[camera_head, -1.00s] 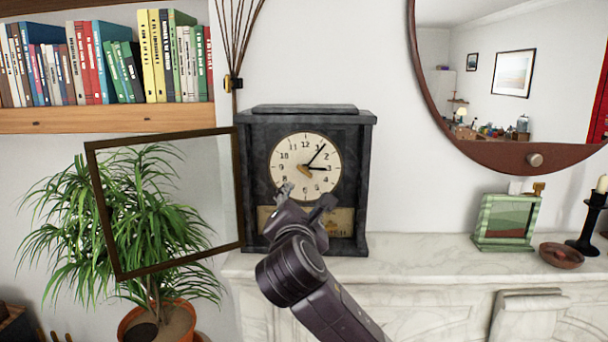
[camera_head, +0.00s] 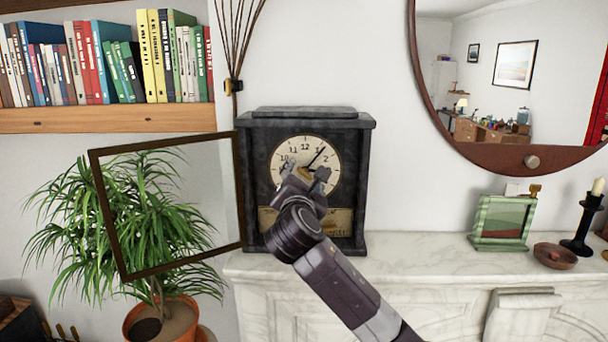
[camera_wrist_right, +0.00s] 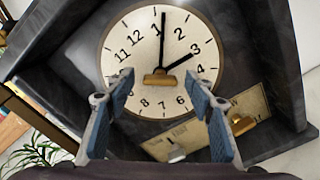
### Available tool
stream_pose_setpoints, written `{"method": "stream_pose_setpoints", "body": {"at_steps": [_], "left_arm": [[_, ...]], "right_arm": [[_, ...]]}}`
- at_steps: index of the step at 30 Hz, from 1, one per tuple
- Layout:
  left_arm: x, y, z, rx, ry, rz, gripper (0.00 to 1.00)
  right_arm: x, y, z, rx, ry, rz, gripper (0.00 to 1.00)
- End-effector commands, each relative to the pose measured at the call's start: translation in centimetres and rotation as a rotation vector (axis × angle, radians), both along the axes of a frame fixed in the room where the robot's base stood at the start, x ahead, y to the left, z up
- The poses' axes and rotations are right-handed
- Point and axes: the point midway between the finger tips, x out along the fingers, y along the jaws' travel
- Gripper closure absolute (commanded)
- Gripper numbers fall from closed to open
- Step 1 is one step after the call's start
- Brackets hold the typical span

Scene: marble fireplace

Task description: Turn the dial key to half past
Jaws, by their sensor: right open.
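The black clock (camera_head: 357,185) stands on the mantel. Its pale dial (camera_head: 334,163) is partly covered by my right gripper in the head view. The long hand points near 1; in the right wrist view (camera_wrist_right: 163,42) the short hand points toward 3. A brass dial key (camera_wrist_right: 159,81) sits at the dial's centre, its bar roughly level in that view. My right gripper (camera_head: 306,176) is open in front of the dial. In the wrist view its blue-padded fingers (camera_wrist_right: 162,88) are on either side of the key, apart from it. My left gripper is out of view.
The glazed clock door (camera_head: 94,190) is swung open to the left, before a potted plant (camera_head: 125,210). A second brass piece (camera_wrist_right: 243,125) and a silvery one (camera_wrist_right: 175,152) show below the dial. A green frame (camera_head: 479,228) and bowl (camera_head: 555,256) stand right; the mantel between is bare.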

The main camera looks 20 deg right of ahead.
Motion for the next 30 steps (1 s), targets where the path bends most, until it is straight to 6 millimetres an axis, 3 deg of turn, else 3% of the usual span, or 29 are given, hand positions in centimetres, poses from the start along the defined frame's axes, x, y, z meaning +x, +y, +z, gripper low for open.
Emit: {"method": "stream_pose_setpoints", "body": {"at_steps": [4,15,30], "left_arm": [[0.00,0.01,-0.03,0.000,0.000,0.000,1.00],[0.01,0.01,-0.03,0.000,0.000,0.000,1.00],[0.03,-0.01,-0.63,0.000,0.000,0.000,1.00]], "right_arm": [[-0.02,-0.02,0.00,0.000,0.000,0.000,0.53],[-0.04,-0.01,-0.02,0.000,0.001,-0.001,0.93],[-0.04,0.02,-0.21,0.134,-0.062,0.000,0.93]]}}
